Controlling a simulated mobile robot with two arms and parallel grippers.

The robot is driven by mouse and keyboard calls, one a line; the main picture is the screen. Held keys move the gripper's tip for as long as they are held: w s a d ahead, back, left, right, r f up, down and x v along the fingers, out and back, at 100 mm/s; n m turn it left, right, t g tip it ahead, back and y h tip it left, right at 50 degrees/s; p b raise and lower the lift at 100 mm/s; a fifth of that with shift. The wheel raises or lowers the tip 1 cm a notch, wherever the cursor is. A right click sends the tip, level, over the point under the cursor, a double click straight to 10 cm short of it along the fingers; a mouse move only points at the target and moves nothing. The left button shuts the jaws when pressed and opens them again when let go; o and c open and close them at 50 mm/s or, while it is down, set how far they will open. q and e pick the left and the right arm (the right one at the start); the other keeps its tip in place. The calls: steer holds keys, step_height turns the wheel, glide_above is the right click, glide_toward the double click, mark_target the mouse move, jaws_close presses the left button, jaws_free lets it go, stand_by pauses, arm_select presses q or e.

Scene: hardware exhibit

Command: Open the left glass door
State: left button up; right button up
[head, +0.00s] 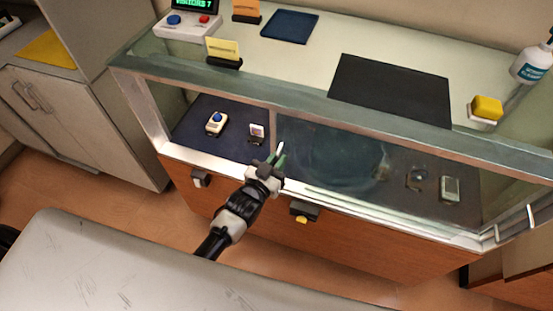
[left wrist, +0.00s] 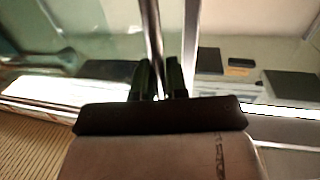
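The glass display case has a left front section (head: 190,112) and a wider, tinted right front pane (head: 345,160). A thin upright metal edge (head: 272,128) stands between them. The left section looks clearer than the right; whether glass covers it is hard to tell. My left gripper (head: 280,158) is at the foot of this upright, by the case's lower front rail. In the left wrist view its two dark fingers (left wrist: 160,80) stand close together on both sides of a narrow upright door edge (left wrist: 153,35) and appear closed on it. My right gripper is not in view.
Inside the case are a small device with a blue button (head: 215,122) and a grey gadget (head: 450,188). A dark mat (head: 392,90) and a yellow block (head: 487,107) lie on top. A pale surface (head: 130,265) fills the foreground.

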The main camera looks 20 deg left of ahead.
arm_select(q)
steer(key=o, duration=0.4)
steer(key=b+v, duration=0.1)
steer(key=v, duration=1)
steer(key=shift+w, duration=0.1)
steer(key=s+a+f+g+y, duration=0.2)
steer(key=s+f+g, duration=0.25)
steer(key=f, duration=0.85)
steer(key=s+a+f+g+y, duration=0.15)
steer(key=s+f+g, duration=0.35)
steer(key=f, duration=0.7)
steer(key=s+a+f+g, duration=0.1)
steer(key=s+f+g, duration=0.1)
steer(key=s+f, duration=0.2)
steer(key=s+a+f+g+y, duration=0.1)
steer(key=s+f, duration=0.4)
steer(key=s, duration=0.6)
steer(key=s+a+f+g, duration=0.3)
steer(key=s+f+g, duration=0.1)
steer(key=s, duration=0.4)
steer(key=shift+s+f+n+y, duration=0.15)
steer(key=shift+f+n+y, duration=0.1)
steer(key=shift+f+n, duration=0.25)
